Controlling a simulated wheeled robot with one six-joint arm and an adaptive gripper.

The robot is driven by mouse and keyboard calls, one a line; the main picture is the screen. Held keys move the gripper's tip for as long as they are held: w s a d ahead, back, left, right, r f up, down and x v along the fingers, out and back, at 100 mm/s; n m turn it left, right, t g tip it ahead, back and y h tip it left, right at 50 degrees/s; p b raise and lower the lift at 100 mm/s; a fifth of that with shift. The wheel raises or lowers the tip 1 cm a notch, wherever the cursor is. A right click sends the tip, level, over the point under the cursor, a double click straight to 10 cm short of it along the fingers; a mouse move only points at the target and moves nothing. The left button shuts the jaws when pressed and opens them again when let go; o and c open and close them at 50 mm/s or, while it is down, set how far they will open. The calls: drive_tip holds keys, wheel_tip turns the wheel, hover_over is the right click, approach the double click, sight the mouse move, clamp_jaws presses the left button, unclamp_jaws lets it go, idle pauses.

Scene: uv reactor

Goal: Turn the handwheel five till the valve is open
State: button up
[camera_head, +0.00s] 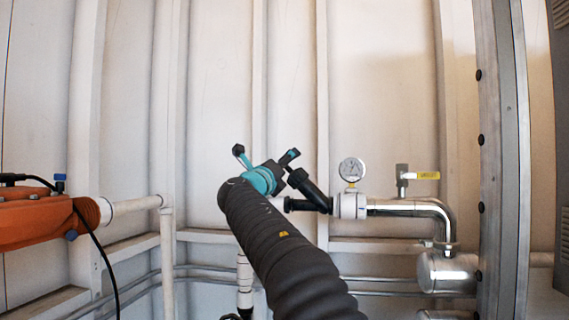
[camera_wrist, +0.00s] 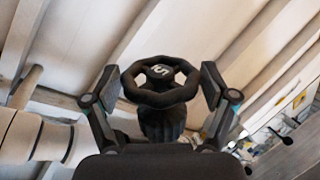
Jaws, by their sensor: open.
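Handwheel five (camera_wrist: 160,97) is a black, lobed wheel with a pale 5 on its hub, in the middle of the wrist view. My gripper (camera_wrist: 160,84) is open, with one finger at the left and one at the right of the wheel. Small gaps seem to show between pads and rim; I cannot tell if either touches. In the head view my gripper (camera_head: 285,165) is at the top end of the slanted black valve (camera_head: 312,192). The wheel is mostly hidden there behind the gripper.
A pressure gauge (camera_head: 352,169) stands on the pipe right of the valve. A small yellow-handled valve (camera_head: 427,176) sits above the shiny bent pipe (camera_head: 412,208). An orange unit (camera_head: 45,218) with a black cable is at the left. A grey post (camera_head: 500,150) stands right.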

drive_tip(key=c, duration=0.8)
drive_tip(key=shift+d+r+n+y+p, duration=0.15)
drive_tip(key=shift+r+n+y+p, duration=0.2)
drive_tip(key=shift+y+p, duration=0.45)
drive_tip(key=shift+f+n+y, duration=0.3)
drive_tip(key=shift+n+y, duration=0.25)
drive_tip(key=shift+y, duration=0.25)
drive_tip(key=shift+w+f+n+g+y, duration=0.1)
drive_tip(key=shift+n+g+y, duration=0.3)
drive_tip(key=shift+y, duration=0.45)
drive_tip(key=shift+f+n+g+y, duration=0.1)
drive_tip(key=shift+n+g+y, duration=0.1)
drive_tip(key=shift+n+y, duration=0.5)
drive_tip(key=shift+y, duration=0.25)
drive_tip(key=o, duration=0.8)
drive_tip(key=shift+r, duration=0.1)
